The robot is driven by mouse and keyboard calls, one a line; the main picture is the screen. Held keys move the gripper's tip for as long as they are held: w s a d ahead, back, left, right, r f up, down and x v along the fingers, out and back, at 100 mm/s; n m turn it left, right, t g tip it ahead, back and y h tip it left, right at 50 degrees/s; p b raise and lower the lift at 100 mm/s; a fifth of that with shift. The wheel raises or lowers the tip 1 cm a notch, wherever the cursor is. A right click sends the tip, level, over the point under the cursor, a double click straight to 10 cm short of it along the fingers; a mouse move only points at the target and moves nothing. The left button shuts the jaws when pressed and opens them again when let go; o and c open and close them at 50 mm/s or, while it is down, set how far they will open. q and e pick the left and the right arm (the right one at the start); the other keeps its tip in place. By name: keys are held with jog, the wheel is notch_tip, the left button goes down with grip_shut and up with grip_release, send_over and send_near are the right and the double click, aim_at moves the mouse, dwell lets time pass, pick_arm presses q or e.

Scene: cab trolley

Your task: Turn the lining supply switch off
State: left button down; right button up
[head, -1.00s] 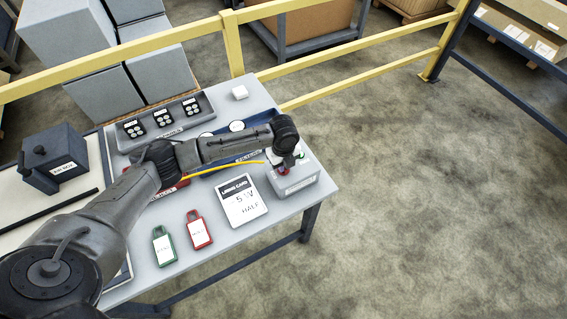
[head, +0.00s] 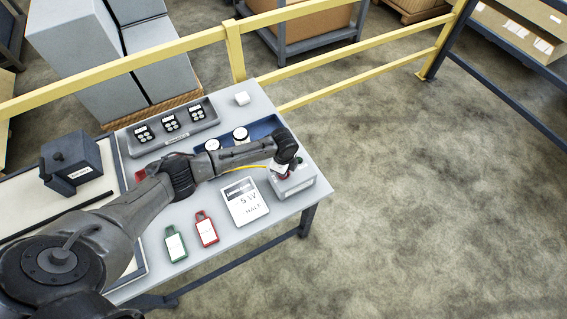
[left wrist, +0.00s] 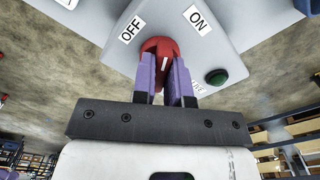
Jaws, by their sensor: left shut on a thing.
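The lining supply switch is a red rotary knob (left wrist: 160,48) on a light grey box (head: 296,182) at the table's right front corner. In the left wrist view, an OFF label (left wrist: 131,29) is up and left of the knob and an ON label (left wrist: 198,19) is up and right. A short white mark shows on the knob, close to upright between the labels. My left gripper (left wrist: 165,80) is shut on the knob, its purple fingers on either side of it. In the head view, my left gripper (head: 281,170) partly hides the knob. My right gripper is not in view.
A green round button (left wrist: 217,77) is on the same box. A blue tray (head: 262,130) is behind. Yellow rails (head: 300,77) run beyond the table.

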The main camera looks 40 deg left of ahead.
pick_arm(q)
jog(key=n+p, duration=0.2)
jog(key=n, duration=0.1)
jog(key=shift+r+p, duration=0.25)
jog(key=shift+p, duration=0.05)
jog(key=n+p, duration=0.2)
jog(key=n, duration=0.1)
jog(key=shift+d+n+p, duration=0.1)
jog(key=shift+n+p, duration=0.2)
jog(key=shift+p, duration=0.05)
jog(key=n+p, duration=0.1)
jog(key=n, duration=0.1)
jog(key=shift+f+n+p, duration=0.1)
jog(key=shift+n+p, duration=0.7)
jog(key=shift+n, duration=0.5)
jog(key=shift+f, duration=0.1)
jog(key=c, duration=1.1)
grip_release()
jog(key=shift+c, duration=0.2)
jog(key=shift+r, duration=0.35)
notch_tip(320, 180, up, 13)
jog(key=p, duration=0.2)
